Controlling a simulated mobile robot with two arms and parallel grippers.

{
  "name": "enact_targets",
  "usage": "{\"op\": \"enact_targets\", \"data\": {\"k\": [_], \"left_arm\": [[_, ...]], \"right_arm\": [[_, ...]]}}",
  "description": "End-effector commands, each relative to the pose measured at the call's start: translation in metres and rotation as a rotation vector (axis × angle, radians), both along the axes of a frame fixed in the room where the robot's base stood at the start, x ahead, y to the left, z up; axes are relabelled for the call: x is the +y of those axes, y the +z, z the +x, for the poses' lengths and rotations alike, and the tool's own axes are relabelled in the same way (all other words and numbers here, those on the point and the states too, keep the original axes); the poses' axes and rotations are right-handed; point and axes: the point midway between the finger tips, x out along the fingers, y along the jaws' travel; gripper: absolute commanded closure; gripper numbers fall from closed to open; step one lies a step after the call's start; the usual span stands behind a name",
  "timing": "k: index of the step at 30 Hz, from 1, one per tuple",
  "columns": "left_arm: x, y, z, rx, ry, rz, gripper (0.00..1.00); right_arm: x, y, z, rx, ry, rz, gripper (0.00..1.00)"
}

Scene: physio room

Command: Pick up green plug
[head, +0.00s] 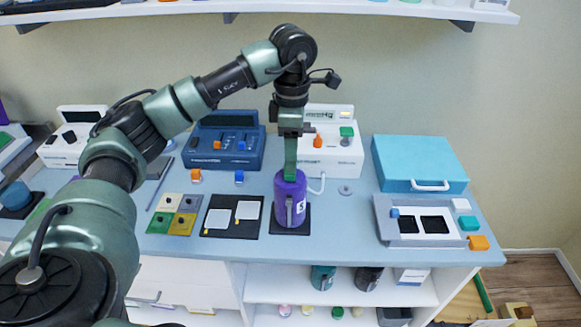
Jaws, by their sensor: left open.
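Another green piece (347,132) sits on top of the white device (335,155) at the back; I cannot tell which of the two is the green plug. My left gripper (290,174) points down at the top of a purple bottle (288,208), apart from both green pieces. Its green fingers show edge-on and overlap the bottle top in the picture; it is open. Whether it touches the bottle is unclear. My right gripper is out of view.
A turquoise case (418,160) stands behind the tray. A blue device (223,142) and colored tiles (180,222) are left of the bottle. Shelves (330,289) are below.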

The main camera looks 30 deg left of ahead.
Motion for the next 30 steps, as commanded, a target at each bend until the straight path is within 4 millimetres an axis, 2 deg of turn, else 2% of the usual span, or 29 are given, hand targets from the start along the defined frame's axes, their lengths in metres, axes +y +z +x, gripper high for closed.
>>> {"op": "enact_targets", "data": {"k": [4, 9, 17, 22, 23, 30], "left_arm": [[0.003, -0.020, -0.003, 0.006, -0.002, 0.001, 0.49], [0.003, -0.041, -0.002, 0.002, -0.002, 0.000, 0.49], [0.002, -0.045, -0.001, -0.001, -0.002, -0.001, 0.49], [0.002, -0.045, -0.001, -0.001, -0.002, -0.002, 0.94], [0.002, -0.045, -0.001, -0.001, -0.002, -0.002, 0.98], [0.002, -0.044, -0.001, -0.001, -0.002, -0.002, 0.97]], "right_arm": [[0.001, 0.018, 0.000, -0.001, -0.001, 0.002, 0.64], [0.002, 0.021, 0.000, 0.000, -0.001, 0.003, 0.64], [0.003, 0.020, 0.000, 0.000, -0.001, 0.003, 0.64], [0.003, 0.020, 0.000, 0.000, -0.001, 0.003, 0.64], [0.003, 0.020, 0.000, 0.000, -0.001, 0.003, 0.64], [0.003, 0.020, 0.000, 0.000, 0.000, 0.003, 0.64]]}}
